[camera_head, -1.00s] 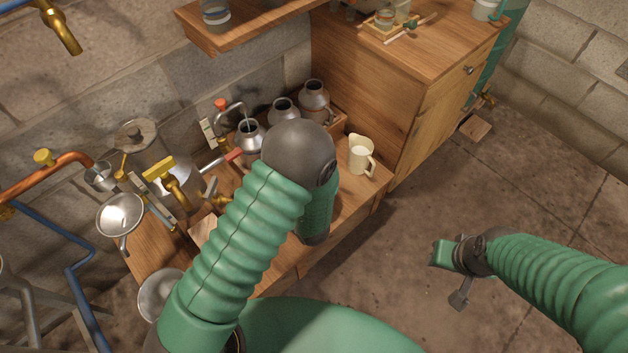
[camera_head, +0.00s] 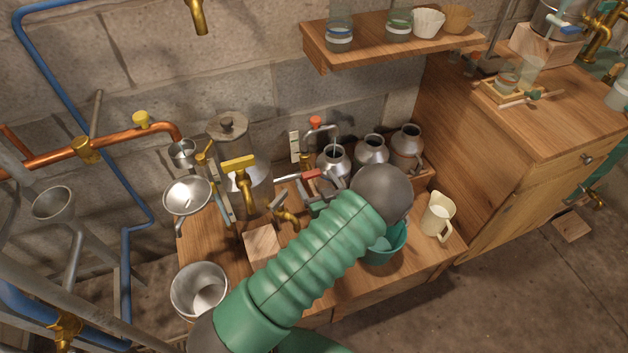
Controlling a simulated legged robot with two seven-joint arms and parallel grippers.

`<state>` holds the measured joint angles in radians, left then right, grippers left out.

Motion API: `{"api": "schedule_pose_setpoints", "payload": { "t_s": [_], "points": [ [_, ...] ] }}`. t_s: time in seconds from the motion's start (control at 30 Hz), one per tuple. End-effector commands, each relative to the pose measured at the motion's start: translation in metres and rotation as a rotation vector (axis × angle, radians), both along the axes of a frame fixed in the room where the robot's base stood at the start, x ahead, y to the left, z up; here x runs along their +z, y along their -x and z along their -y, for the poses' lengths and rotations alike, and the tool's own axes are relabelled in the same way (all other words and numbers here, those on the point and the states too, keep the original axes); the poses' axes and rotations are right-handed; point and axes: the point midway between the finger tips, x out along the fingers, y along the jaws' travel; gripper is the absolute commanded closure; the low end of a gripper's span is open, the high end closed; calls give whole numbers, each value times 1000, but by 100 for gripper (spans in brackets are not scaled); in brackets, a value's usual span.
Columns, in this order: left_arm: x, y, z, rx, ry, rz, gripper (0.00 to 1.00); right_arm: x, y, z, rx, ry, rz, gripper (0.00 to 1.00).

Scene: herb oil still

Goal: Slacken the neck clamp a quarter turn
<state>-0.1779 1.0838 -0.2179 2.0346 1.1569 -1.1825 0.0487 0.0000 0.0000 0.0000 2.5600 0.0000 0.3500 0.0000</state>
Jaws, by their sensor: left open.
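A steel lidded pot (camera_head: 228,140) stands at the back of the wooden bench, with a brass valve (camera_head: 243,190) and its yellow handle in front. A red-handled lever (camera_head: 308,175) with a silver rod lies right of it, beside a steel can (camera_head: 333,162). I cannot tell which fitting is the neck clamp. My left gripper (camera_head: 318,196) is open, its grey fingers close below the red handle and partly hidden by my green arm. I cannot tell whether they touch. My right gripper is out of view.
A steel funnel (camera_head: 187,195), a steel bucket (camera_head: 199,290) and a wooden block (camera_head: 262,245) are on the left. A teal bowl (camera_head: 386,245) and a cream jug (camera_head: 438,215) stand at the right. A shelf (camera_head: 390,48) overhangs the back. Copper pipe (camera_head: 50,157) runs along the left wall.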

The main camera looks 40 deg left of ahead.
Motion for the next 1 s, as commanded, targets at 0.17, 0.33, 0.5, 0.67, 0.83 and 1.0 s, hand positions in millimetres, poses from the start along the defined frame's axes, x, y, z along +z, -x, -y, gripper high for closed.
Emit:
{"api": "schedule_pose_setpoints", "payload": {
  "t_s": [0.17, 0.33, 0.5, 0.67, 0.83, 1.0],
  "points": [
    [-5, -9, -18, 1, 0, 1, 20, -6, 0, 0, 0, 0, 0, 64],
    [-5, -11, -21, -1, 1, 0, 20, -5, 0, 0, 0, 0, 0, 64],
    [-5, -11, -20, 0, 1, 0, 27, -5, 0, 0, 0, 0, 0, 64],
    [-5, -11, -20, 0, 1, 0, 48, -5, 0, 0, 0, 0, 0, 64],
    [-5, -11, -20, -1, 1, 0, 70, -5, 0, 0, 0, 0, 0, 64],
    [-5, -11, -20, -1, 4, 5, 85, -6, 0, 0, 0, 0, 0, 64]
  ]
}}
